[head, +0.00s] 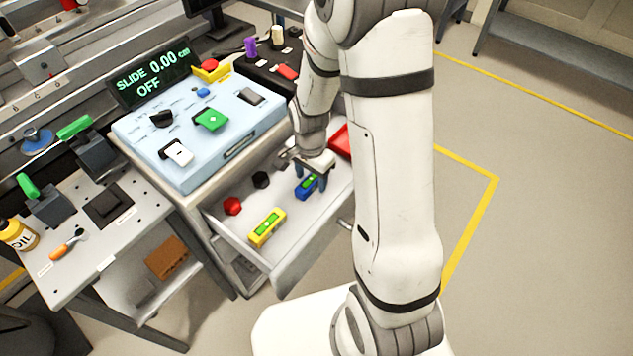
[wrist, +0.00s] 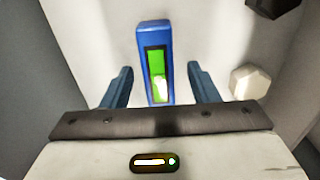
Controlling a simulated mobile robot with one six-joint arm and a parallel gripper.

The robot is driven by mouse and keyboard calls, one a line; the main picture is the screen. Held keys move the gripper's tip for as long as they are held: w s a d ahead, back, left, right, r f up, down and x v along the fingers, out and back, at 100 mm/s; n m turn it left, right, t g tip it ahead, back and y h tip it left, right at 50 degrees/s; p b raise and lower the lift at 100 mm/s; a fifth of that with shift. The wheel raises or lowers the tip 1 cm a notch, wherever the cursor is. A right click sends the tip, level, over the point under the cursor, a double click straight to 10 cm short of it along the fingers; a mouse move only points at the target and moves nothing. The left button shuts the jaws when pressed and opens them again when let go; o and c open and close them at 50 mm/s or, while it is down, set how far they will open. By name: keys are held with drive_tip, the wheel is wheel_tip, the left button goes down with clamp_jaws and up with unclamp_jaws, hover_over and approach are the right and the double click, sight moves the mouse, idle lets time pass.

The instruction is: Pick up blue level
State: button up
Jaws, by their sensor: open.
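The blue level (head: 305,188) lies in an open drawer, a small blue block with a green window. It also shows in the wrist view (wrist: 154,38), lengthwise between the two fingers. My gripper (wrist: 160,85) is open and points down at the level, with a finger on each side and a visible gap to each. In the head view my gripper (head: 311,180) is low over the drawer at the level, partly hiding it. I cannot tell how far above the drawer floor the fingertips are.
The drawer walls stand close around. A light blue control box (head: 150,128) sits above on the cabinet.

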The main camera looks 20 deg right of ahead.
drive_tip(key=shift+c, duration=0.3)
drive_tip(key=c, duration=1.1)
